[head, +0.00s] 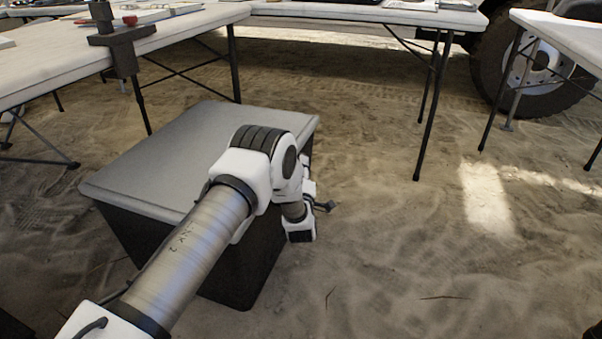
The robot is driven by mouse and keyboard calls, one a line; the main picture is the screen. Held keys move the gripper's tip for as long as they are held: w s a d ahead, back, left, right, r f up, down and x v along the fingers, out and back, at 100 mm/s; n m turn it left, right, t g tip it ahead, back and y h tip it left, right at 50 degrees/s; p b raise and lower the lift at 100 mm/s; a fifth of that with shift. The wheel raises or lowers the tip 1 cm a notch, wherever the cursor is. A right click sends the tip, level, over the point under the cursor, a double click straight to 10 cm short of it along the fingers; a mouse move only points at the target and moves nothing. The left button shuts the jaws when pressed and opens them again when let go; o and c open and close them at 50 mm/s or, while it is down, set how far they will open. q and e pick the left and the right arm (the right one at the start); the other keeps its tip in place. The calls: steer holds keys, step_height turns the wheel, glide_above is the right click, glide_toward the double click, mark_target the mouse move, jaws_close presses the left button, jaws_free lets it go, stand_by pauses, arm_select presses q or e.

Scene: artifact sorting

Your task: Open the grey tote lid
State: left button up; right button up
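The grey tote (245,265) stands on the sand, with a dark body and a flat grey lid (165,140) lying closed on top. My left arm reaches across the front of the tote from the lower left. Its wrist bends down past the lid's right side. Only a small dark part of my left gripper (325,206) shows beside the tote's right side, below the lid edge. The arm hides the rest, so I cannot tell whether it touches the lid or is open. My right gripper is not in view.
A white folding table (190,22) with a dark clamp-like fixture (118,42) stands behind and left of the tote. Another table (370,14) runs along the back, and a third (570,35) stands right, near a vehicle wheel (535,65). The sand right of the tote is open.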

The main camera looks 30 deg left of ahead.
arm_select(q)
steer(key=shift+w+a+r, duration=0.1)
steer(key=shift+w+a, duration=0.05)
steer(key=shift+w, duration=0.05)
jaws_close()
steer(key=shift+r, duration=0.2)
steer(key=s+a+r+n+g+p, duration=0.1)
steer(key=a+r+n+p, duration=0.2)
steer(key=a+r+p, duration=0.2)
steer(key=s+a+r+n+g+p, duration=0.1)
steer(key=a+r+n+p, duration=0.2)
steer(key=r+p, duration=0.9)
steer(key=s+a+r+n+g+h+p, duration=0.1)
steer(key=a+r+p, duration=0.8)
steer(key=r, duration=1.1)
steer(key=shift+s+r+n, duration=0.25)
steer(key=shift+s+n, duration=0.3)
steer(key=shift+n, duration=0.55)
